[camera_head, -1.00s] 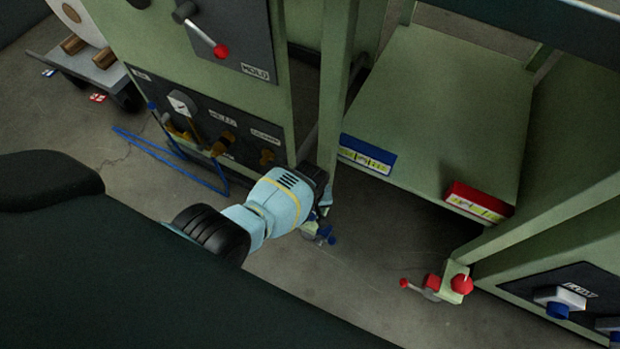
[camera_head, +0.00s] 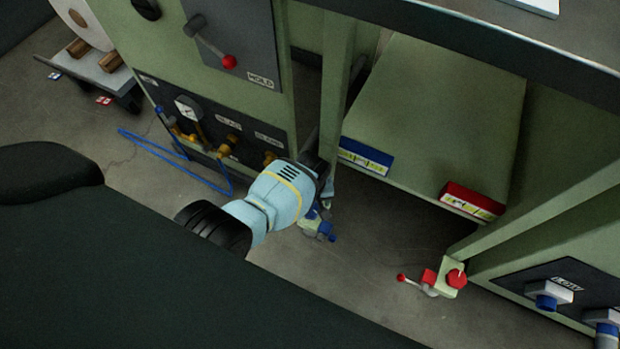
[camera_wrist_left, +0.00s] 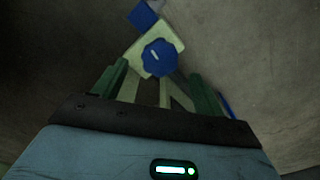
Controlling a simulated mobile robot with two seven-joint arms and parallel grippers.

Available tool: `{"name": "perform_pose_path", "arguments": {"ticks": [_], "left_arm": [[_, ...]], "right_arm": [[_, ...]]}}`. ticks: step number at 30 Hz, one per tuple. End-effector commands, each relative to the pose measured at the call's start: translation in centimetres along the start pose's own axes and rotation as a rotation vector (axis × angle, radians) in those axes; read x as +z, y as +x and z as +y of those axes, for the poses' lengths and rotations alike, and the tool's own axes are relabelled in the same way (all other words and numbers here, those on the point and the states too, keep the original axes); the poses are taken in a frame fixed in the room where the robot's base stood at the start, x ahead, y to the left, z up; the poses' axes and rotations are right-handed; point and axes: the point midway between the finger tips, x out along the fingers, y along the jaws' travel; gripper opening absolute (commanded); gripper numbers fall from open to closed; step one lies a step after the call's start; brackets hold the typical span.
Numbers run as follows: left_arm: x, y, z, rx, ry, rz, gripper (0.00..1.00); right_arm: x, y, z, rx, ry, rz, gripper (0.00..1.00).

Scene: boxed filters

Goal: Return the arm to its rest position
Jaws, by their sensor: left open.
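My left arm (camera_head: 275,200) is light blue and reaches in from the lower left in the head view. Its gripper end is beside the green post, with the fingers largely hidden behind the wrist. In the left wrist view my left gripper (camera_wrist_left: 158,84) has its two fingers spread apart with nothing held between them. A blue knob (camera_wrist_left: 159,57) on a pale green bracket (camera_wrist_left: 174,38) lies just beyond the fingertips. In the head view the blue-knobbed fitting (camera_head: 320,228) shows just below the gripper. My right gripper is not in view.
A green machine has a shelf (camera_head: 440,100) with a blue box (camera_head: 366,157) and a red box (camera_head: 472,200). A red-knobbed fitting (camera_head: 450,280) stands at its lower right. A lever with a red ball (camera_head: 229,62) and a gauge panel are at left. Grey floor (camera_head: 330,290) is open below.

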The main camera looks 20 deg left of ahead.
Motion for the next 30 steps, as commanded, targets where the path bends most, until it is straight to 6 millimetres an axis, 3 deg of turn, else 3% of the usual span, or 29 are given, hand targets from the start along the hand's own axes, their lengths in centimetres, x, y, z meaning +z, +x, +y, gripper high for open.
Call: {"name": "perform_pose_path", "arguments": {"ticks": [1, 6, 23, 30], "left_arm": [[-0.1, -1.4, 0.1, 0.002, 0.000, 0.003, 0.71], [-0.1, -2.9, 0.0, 0.001, 0.000, 0.002, 0.71], [0.0, -2.8, 0.0, -0.001, 0.000, 0.000, 0.71], [1.5, -3.5, -1.9, 0.016, 0.025, 0.022, 0.71]], "right_arm": [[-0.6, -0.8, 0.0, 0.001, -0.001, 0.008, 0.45], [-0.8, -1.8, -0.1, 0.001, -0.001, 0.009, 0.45], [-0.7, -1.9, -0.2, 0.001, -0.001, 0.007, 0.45], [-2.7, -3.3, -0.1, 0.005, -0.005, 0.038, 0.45]]}}
